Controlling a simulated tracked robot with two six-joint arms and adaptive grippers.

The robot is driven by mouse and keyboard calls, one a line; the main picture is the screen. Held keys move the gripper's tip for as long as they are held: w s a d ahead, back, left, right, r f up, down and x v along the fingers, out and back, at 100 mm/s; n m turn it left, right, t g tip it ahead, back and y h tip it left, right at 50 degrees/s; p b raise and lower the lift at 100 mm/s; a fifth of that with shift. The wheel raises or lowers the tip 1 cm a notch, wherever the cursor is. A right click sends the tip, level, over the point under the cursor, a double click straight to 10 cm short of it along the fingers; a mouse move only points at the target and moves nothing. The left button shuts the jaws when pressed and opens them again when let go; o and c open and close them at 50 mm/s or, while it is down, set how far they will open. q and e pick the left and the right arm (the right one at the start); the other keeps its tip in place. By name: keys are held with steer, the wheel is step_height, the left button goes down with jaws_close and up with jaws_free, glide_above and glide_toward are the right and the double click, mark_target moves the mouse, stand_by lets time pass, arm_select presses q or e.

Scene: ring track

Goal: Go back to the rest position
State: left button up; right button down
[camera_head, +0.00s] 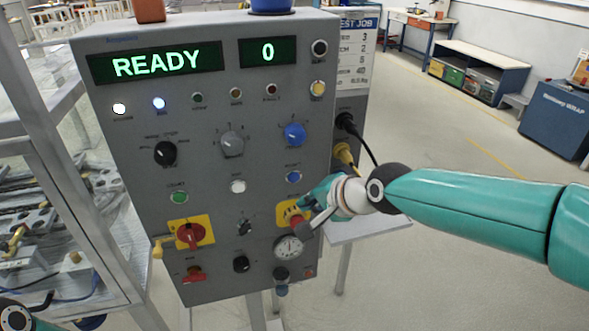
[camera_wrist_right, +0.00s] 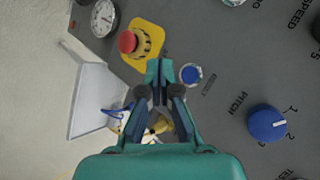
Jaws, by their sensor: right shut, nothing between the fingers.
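My right arm comes in from the right in the head view. My right gripper (camera_head: 303,205) is in front of the lower right part of a grey control panel (camera_head: 120,200), partly over the yellow plate of a red mushroom button (camera_head: 299,226). In the right wrist view the gripper (camera_wrist_right: 160,78) is shut with nothing between its fingers. Its tips lie between the red button (camera_wrist_right: 127,42) and a blue push button (camera_wrist_right: 191,74). I cannot tell whether they touch the panel. Only a small part of my left arm shows at the lower left; its gripper is out of view.
The panel display (camera_head: 155,64) reads READY, beside a 0. A blue knob (camera_head: 294,134) is above the gripper. Plugged cables (camera_head: 347,125) stick out at the panel's right side. A metal-framed cabinet (camera_head: 75,190) stands close on the left. The floor at the right is open.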

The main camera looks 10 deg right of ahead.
steer(key=s+f+g, duration=0.3)
steer(key=f, duration=0.9)
steer(key=s+f+g, duration=0.3)
steer(key=f, duration=1)
steer(key=s+a+f+n+g, duration=0.2)
steer(key=s+f+n, duration=0.6)
steer(key=s+f, duration=0.8)
steer(key=shift+s+a, duration=0.55)
steer(key=shift+s, duration=0.7)
